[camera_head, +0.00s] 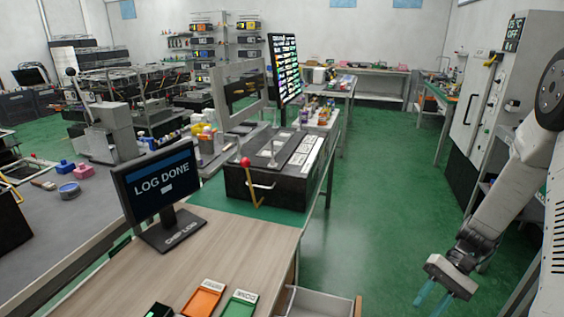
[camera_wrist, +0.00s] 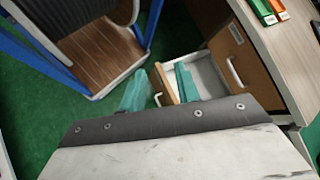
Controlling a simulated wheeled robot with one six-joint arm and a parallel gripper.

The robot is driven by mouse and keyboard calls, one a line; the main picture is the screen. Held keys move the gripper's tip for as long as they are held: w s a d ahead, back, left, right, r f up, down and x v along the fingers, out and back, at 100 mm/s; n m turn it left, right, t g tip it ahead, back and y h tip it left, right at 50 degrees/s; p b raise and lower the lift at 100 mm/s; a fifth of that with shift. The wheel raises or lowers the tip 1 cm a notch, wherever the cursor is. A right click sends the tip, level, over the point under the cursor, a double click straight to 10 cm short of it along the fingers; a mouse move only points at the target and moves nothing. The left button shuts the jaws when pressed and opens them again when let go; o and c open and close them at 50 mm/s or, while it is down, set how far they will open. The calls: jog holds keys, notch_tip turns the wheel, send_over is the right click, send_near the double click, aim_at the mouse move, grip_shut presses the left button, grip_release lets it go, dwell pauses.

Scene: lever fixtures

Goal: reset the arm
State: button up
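My arm (camera_head: 505,195) reaches in from the right edge of the head view, bent downward over the green floor. My gripper (camera_head: 433,298) hangs at its end near the bottom right, with two teal fingers pointing down and apart. The fingers also show in the wrist view (camera_wrist: 160,88), with an empty gap between them. Nothing is held. The gripper is clear of the wooden desk (camera_head: 215,258), off to its right in the head view.
A drawer (camera_wrist: 205,80) stands open under the desk, beyond the fingers in the wrist view. A chair-like piece with blue legs (camera_wrist: 100,60) is at upper left there. A tall grey cabinet (camera_head: 505,80) stands at right. The green aisle (camera_head: 375,180) is free.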

jog(key=s+a+r+n+t+h, duration=0.2)
jog(key=s+r, duration=0.5)
jog(key=r, duration=0.6)
jog(key=s+a+r+n+t+h, duration=0.3)
jog(key=s+a+r+t+h, duration=0.2)
jog(key=r, duration=0.9)
jog(key=shift+s+a+h, duration=0.9)
jog(key=shift+s+a, duration=0.35)
jog(key=shift+s, duration=0.45)
jog(key=shift+s, duration=0.1)
